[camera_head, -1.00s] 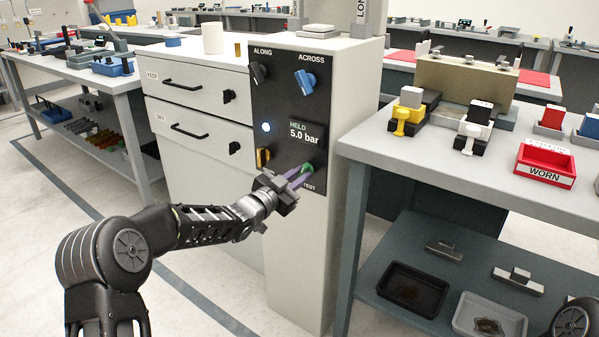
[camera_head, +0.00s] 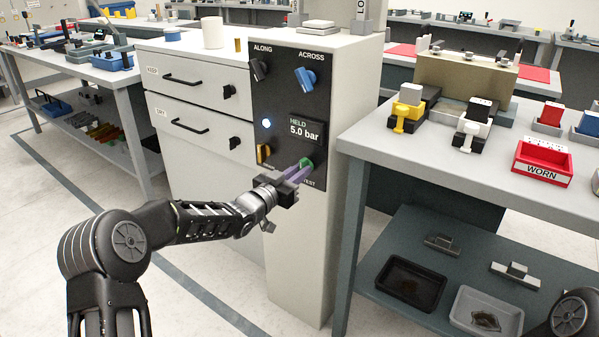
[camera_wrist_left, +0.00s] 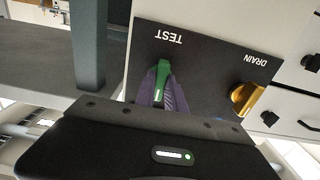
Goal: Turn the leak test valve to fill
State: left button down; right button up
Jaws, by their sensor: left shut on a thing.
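The leak test valve is a green knob (camera_head: 308,162) low on the black panel (camera_head: 283,90), by the word TEST. It also shows in the wrist view (camera_wrist_left: 161,76), with a white mark on it. My left gripper (camera_head: 304,167) has its purple fingers on either side of the knob and is shut on it; they also show in the wrist view (camera_wrist_left: 160,92). The display (camera_head: 306,130) reads HELD 5.0 bar. A yellow DRAIN knob (camera_head: 264,153) sits left of the valve, nearer in the wrist view (camera_wrist_left: 246,97). My right gripper is out of view.
Above are a black ALONG knob (camera_head: 260,69) and a blue ACROSS knob (camera_head: 305,78). A lit blue-white lamp (camera_head: 266,123) is at the panel's left. Drawers (camera_head: 198,95) stand to the left. A grey bench (camera_head: 425,155) with a red WORN bin (camera_head: 542,172) stands to the right.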

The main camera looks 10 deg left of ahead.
pick_arm(q)
jog(key=c, duration=1.4)
grip_release()
jog(key=v, duration=0.8)
jog(key=shift+p, duration=0.3)
jog(key=shift+f, duration=0.1)
